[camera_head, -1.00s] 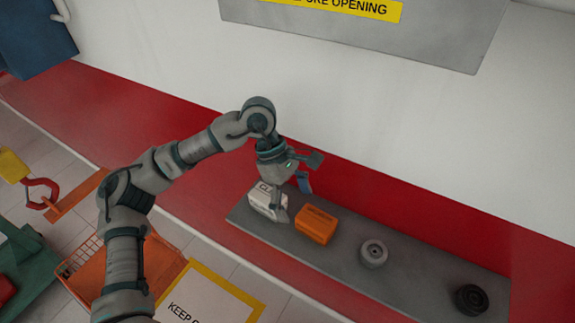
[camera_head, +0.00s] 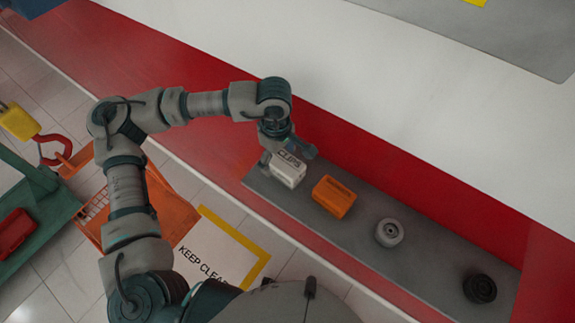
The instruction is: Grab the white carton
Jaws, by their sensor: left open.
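The white carton (camera_head: 288,170), with dark lettering on its top, stands near the left end of a grey shelf (camera_head: 360,238). My left gripper (camera_head: 288,158) is open at the carton's far left end, pointing down. One finger shows to the left of the carton and the other at its far right side. I cannot tell whether either finger touches it. My right gripper is not in view.
An orange box (camera_head: 334,197) stands close to the right of the carton. A grey round part (camera_head: 389,232) and a black round part (camera_head: 480,288) are farther right. An orange basket (camera_head: 172,212) and a keep-clear floor sign (camera_head: 215,250) lie below.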

